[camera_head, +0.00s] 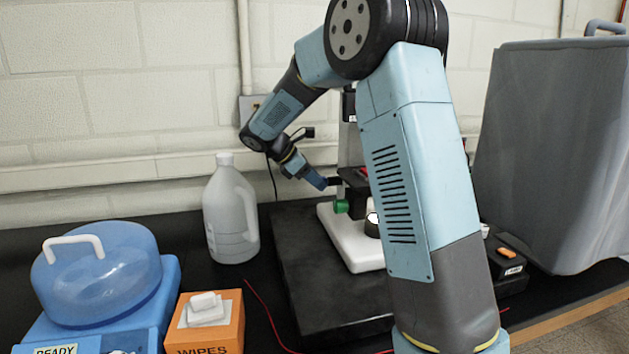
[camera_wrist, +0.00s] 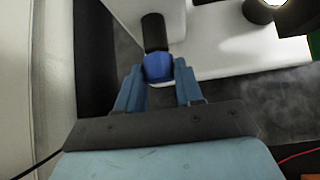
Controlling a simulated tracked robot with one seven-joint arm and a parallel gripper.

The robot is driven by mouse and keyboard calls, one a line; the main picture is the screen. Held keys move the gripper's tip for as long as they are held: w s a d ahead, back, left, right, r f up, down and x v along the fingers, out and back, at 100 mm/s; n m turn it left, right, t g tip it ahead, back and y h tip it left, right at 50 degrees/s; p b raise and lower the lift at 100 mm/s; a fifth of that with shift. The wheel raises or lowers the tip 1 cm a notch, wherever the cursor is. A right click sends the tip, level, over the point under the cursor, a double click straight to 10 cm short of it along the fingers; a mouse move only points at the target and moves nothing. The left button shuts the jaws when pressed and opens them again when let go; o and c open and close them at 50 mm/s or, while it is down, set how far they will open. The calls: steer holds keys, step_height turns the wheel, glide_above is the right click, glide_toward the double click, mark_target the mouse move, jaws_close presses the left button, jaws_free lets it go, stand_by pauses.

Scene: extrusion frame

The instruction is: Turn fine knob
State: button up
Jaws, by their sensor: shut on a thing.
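A blue knob (camera_wrist: 158,68) sits on the end of a black shaft (camera_wrist: 154,32) in the wrist view, and I take it as the fine knob. My gripper (camera_wrist: 159,76) has its two blue fingers on either side of the knob and is shut on it. In the head view my gripper (camera_head: 322,182) is at the left side of a microscope-like instrument with a white base (camera_head: 345,238). A green knob (camera_head: 341,206) is just below and right of my gripper. My arm hides much of the instrument.
The instrument stands on a dark slab (camera_head: 300,285). A white jug (camera_head: 231,210) is left of it. An orange wipes box (camera_head: 213,322) and a blue lidded device (camera_head: 100,275) are at front left. A grey covered object (camera_head: 555,150) stands at right. The wall is close behind.

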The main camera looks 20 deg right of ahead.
steer(key=shift+s+f+m+t+h, duration=0.1)
steer(key=shift+s+m+t+h, duration=0.1)
steer(key=shift+m+t, duration=0.85)
steer(key=shift+s+f+m+t+h, duration=0.15)
steer(key=shift+m+t, duration=0.35)
steer(key=shift+t, duration=1.2)
steer(key=shift+s+f+m+t+h, duration=0.2)
steer(key=shift+m+t, duration=0.55)
steer(key=shift+t, duration=0.6)
steer(key=o, duration=1)
steer(key=shift+r, duration=0.1)
steer(key=shift+a+r, duration=0.1)
steer(key=v, duration=1.3)
steer(key=shift+s+a, duration=0.25)
steer(key=shift+f, duration=0.2)
